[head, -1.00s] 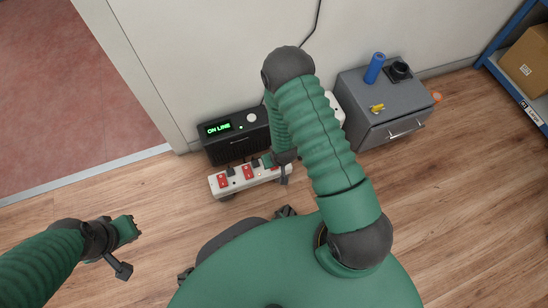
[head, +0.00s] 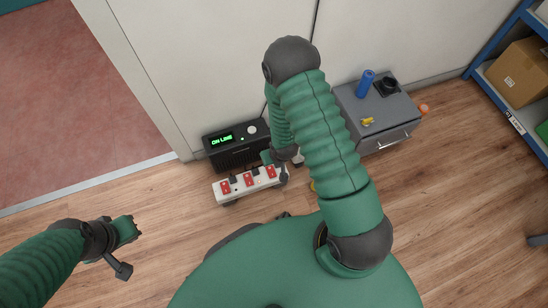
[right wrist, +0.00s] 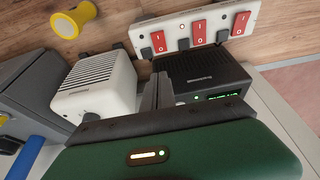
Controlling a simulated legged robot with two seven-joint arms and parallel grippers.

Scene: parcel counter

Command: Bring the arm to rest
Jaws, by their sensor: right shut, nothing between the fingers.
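The white power strip (head: 240,190) lies on the floor in front of a black box, with red rocker switches along it. In the right wrist view the strip (right wrist: 180,44) is at the top, with three red switches: one (right wrist: 158,42), a middle one (right wrist: 198,32) and one (right wrist: 241,22). Their labels are too small to read. My right gripper (right wrist: 157,88) is shut and empty, short of the strip in that view; in the head view it (head: 282,170) is at the strip's right end, partly hidden by my arm. My left gripper (head: 132,228) is over bare floor, its jaw opening unclear.
The black box (head: 237,158) has a lit green "ON LINE" display. A white slatted box (right wrist: 98,82) stands beside it. A yellow spool-like thing (right wrist: 74,18) is on the floor. A grey cabinet (head: 385,138) bears a blue cylinder (head: 366,83). Floor at left is clear.

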